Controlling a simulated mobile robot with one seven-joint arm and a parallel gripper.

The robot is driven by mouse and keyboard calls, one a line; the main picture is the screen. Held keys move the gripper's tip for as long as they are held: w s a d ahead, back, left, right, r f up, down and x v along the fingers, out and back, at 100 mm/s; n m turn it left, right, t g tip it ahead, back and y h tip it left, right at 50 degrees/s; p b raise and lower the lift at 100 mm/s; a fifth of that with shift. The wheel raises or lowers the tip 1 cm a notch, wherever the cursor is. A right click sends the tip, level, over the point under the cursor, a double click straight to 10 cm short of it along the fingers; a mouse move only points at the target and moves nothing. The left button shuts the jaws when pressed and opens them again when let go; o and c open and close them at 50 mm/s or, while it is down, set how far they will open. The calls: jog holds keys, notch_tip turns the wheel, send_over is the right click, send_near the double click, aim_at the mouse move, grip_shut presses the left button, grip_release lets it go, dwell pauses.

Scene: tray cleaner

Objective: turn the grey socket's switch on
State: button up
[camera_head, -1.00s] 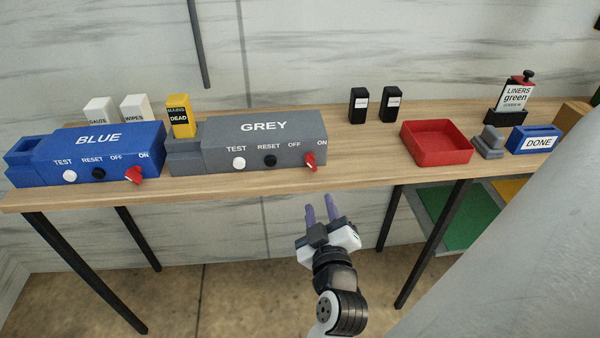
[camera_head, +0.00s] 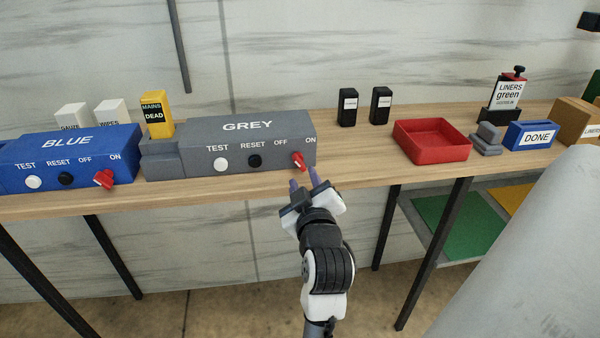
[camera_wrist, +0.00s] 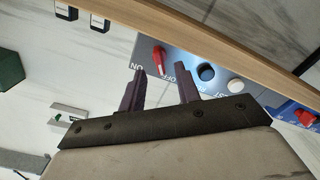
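The grey socket (camera_head: 230,140) stands on the wooden table. Its red switch (camera_head: 298,160) is at the right end of its front, below the OFF and ON labels; I cannot tell for certain which way it is turned. My gripper (camera_head: 304,180) is open and empty, just in front of and slightly below the red switch, apparently apart from it. In the wrist view the red switch (camera_wrist: 159,60) shows between the two purple fingers of my gripper (camera_wrist: 160,85), beyond their tips. The black RESET button (camera_wrist: 206,72) is beside it.
The blue socket (camera_head: 70,155), with its own red switch (camera_head: 104,179), stands to the left. A yellow MAINS DEAD block (camera_head: 156,113) is plugged in at the grey socket's left end. A red tray (camera_head: 432,155) lies to the right. The table edge runs below the socket.

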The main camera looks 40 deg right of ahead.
aim_at(300, 167)
jog(key=p+x, duration=0.1)
jog(key=x, duration=0.5)
jog(key=shift+r, duration=0.15)
jog(key=shift+a, duration=0.1)
jog(key=shift+c, duration=0.4)
grip_shut()
